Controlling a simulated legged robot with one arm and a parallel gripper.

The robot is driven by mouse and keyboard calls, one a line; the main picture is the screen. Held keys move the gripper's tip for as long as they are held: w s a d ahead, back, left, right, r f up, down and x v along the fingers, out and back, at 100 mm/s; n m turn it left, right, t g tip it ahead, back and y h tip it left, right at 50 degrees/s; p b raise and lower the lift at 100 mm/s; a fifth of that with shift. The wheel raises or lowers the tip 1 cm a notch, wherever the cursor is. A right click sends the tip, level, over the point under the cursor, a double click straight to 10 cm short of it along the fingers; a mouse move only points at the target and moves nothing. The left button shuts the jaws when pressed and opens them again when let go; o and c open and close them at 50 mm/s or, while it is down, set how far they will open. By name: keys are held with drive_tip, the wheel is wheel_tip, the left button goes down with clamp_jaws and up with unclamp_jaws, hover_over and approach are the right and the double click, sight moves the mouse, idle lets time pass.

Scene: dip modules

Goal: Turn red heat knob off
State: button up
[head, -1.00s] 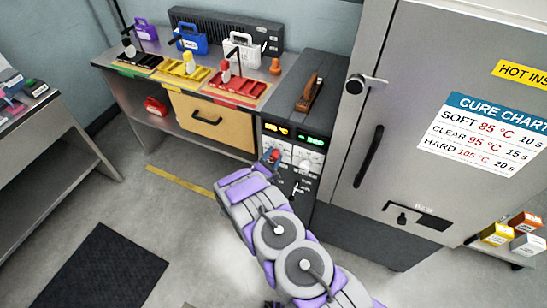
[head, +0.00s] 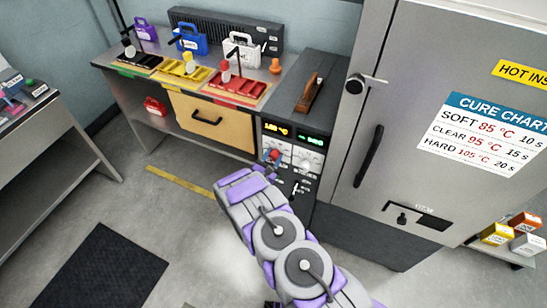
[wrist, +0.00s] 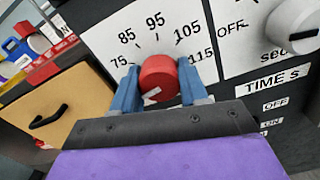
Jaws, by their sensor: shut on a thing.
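The red heat knob (wrist: 159,78) is on the front of the dark control unit (head: 297,122), on a white dial plate marked 75, 85, 95, 105 and 115. My gripper (wrist: 158,92) is shut on the knob, with one blue finger on each side of it. In the head view the red knob (head: 274,155) shows beyond the end of my arm, and the fingers there are small and mostly hidden. A white mark shows on the lower part of the knob in the wrist view. The display (head: 277,130) above it glows orange, too small to read.
A white timer knob (wrist: 292,25) with an OFF mark is right of the red knob, with switches below it. A tan drawer (head: 208,118) is to the left. A tall grey cabinet (head: 400,110) with a black handle stands close on the right.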

drive_tip(key=shift+s+a+f, duration=0.1)
drive_tip(key=shift+s+f, duration=0.05)
drive_tip(key=shift+f, duration=0.25)
drive_tip(key=o, duration=0.7)
drive_tip(key=shift+c, duration=0.2)
drive_tip(key=shift+o, duration=0.8)
drive_tip(key=shift+a+f, duration=0.1)
drive_tip(key=shift+f, duration=0.05)
drive_tip(key=shift+o, duration=1.2)
drive_tip(key=shift+a, duration=0.15)
drive_tip(key=shift+r, duration=0.25)
drive_tip(key=shift+d, duration=0.2)
drive_tip(key=shift+s, duration=0.15)
drive_tip(key=p+v, duration=0.2)
drive_tip(key=v, duration=1.5)
drive_tip(key=shift+a, duration=0.2)
